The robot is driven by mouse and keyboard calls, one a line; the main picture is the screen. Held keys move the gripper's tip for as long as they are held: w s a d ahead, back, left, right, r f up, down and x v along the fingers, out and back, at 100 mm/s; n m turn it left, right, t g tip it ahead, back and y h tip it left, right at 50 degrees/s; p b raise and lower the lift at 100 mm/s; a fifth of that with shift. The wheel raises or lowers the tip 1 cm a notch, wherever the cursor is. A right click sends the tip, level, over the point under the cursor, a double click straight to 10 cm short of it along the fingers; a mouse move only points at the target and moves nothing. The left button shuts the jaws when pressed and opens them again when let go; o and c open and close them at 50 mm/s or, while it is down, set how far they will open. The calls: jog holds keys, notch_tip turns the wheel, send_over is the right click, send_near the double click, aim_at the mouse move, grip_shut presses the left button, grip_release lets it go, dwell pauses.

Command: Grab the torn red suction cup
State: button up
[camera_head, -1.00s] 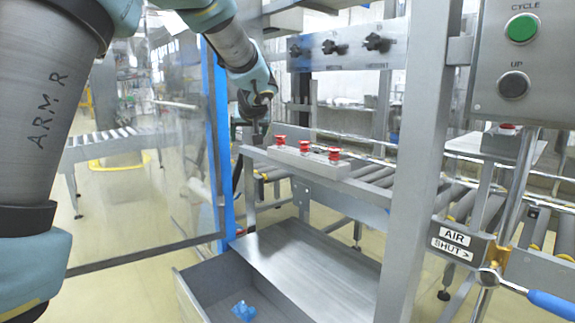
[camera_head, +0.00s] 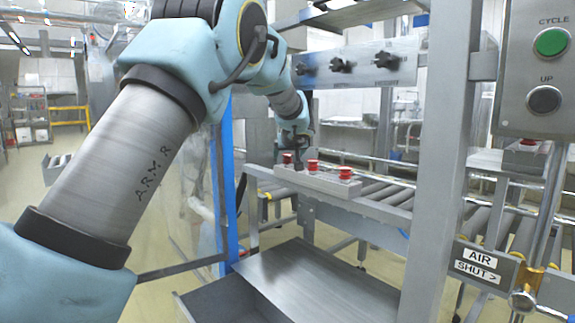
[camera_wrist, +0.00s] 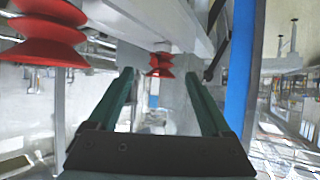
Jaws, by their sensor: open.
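Several red suction cups sit in a row on a grey bar (camera_head: 325,184): a left one (camera_head: 287,158), a middle one (camera_head: 313,166) and a right one (camera_head: 346,172). I cannot tell which is torn. My gripper (camera_head: 299,162) is at the bar's left end, close to the left cup and partly in front of the row. In the wrist view my gripper (camera_wrist: 162,78) has its two green fingers apart. A small red cup (camera_wrist: 160,64) shows between them, beyond the tips. A larger, nearer red cup (camera_wrist: 48,40) is left of the fingers.
A blue post (camera_head: 227,180) stands left of the bar and close to my right finger in the wrist view. A grey upright (camera_head: 440,150) stands to the right. Rollers (camera_head: 385,192) lie behind the bar. A metal bin (camera_head: 235,300) and a sloped plate (camera_head: 310,275) are below.

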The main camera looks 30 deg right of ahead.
jog(key=shift+x, duration=1.3)
grip_shut()
